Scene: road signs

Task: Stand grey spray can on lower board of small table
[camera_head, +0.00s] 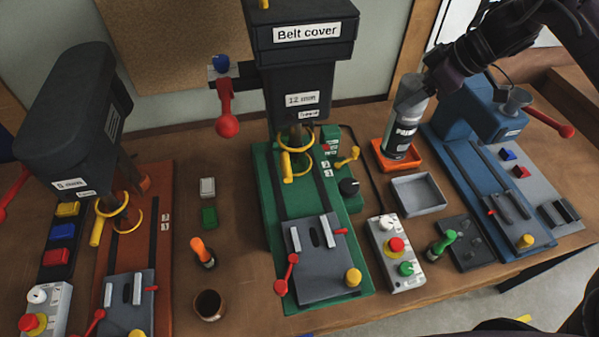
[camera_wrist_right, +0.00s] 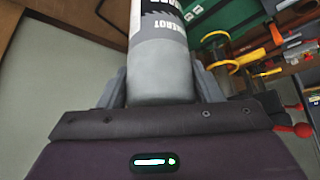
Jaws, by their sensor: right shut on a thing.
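The spray can (camera_head: 404,134) is grey at one end, with a black band and white lettering. My right gripper (camera_head: 411,92) is shut on the can's upper part. The right wrist view also shows the can (camera_wrist_right: 162,65) between the two grey fingers. My left gripper is not in view.
A grey tray (camera_head: 418,194) lies just in front of the orange-red board. A blue machine (camera_head: 470,105) stands close on the right, and the green drill press (camera_head: 268,175) on the left. A control box (camera_head: 396,252) is nearer. A dark cable runs beside the board.

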